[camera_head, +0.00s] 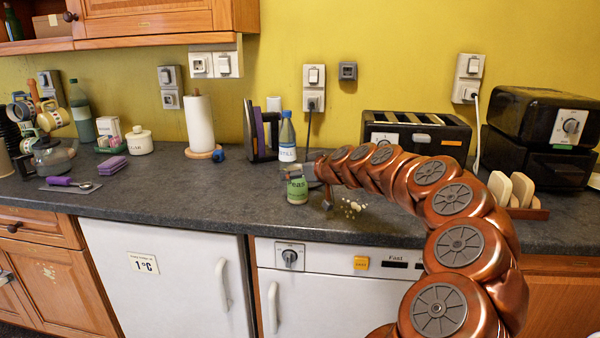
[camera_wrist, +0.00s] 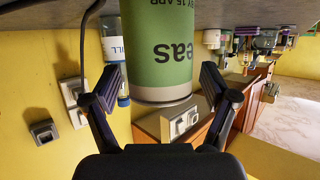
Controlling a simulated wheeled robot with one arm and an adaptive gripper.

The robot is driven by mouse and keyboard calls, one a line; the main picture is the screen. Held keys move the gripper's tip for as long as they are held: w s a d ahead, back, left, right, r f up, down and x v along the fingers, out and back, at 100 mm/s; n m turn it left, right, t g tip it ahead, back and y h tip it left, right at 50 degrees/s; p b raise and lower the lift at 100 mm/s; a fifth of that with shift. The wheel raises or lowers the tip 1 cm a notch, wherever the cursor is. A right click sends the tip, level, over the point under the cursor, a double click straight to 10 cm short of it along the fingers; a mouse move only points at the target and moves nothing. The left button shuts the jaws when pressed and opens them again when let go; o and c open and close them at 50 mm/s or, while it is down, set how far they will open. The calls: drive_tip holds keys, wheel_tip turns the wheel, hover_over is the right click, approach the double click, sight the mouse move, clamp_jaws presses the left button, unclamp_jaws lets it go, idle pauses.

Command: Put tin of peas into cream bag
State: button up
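The tin of peas (camera_head: 298,191), green with a pale top, stands on the dark worktop near its front edge. In the wrist view the tin (camera_wrist: 160,45) appears upside down between my fingertips. My gripper (camera_head: 309,186) is at the tin, reaching in from the right. In the wrist view my gripper (camera_wrist: 165,84) is open, with a finger on each side of the tin. A gap shows between the tin and the right-hand finger; contact on the left is unclear. I cannot make out a cream bag in either view.
A blue-capped bottle (camera_head: 287,138) stands close behind the tin. Pale crumbs (camera_head: 353,208) lie to its right. A black toaster (camera_head: 417,133) and a paper towel roll (camera_head: 200,124) stand farther back.

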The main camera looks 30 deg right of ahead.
drive_tip(key=shift+r+p, duration=0.2)
drive_tip(key=shift+p, duration=0.1)
drive_tip(key=b+v, duration=0.1)
drive_tip(key=v, duration=1.1)
drive_tip(key=shift+f, duration=0.1)
